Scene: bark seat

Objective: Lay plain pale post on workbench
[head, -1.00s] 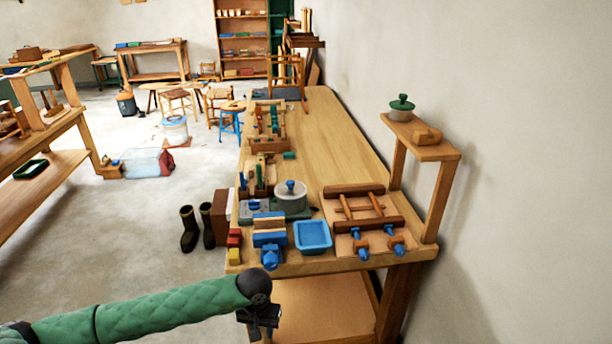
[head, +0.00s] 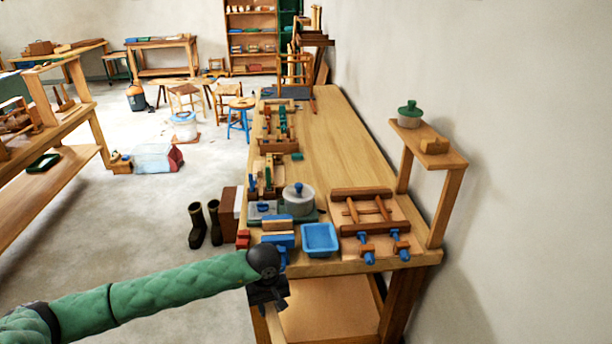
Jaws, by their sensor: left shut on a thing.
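The workbench (head: 335,135) is a long pale-wood bench running away from me along the right wall. My left gripper (head: 268,296), at the end of my green-sleeved arm, is in front of the bench's near left corner. It is shut on a plain pale post (head: 273,326), which hangs below the jaws and runs out of the bottom of the picture. The post's upper end is hidden by the gripper. My right gripper is not in view.
The bench's near end holds a blue tray (head: 320,238), a clamp rack (head: 372,222), a pot (head: 298,196) and blue-and-wood blocks (head: 277,230). Tool racks (head: 277,122) line its left edge. A small raised shelf (head: 430,150) stands at right. The bench top's middle-right strip is clear.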

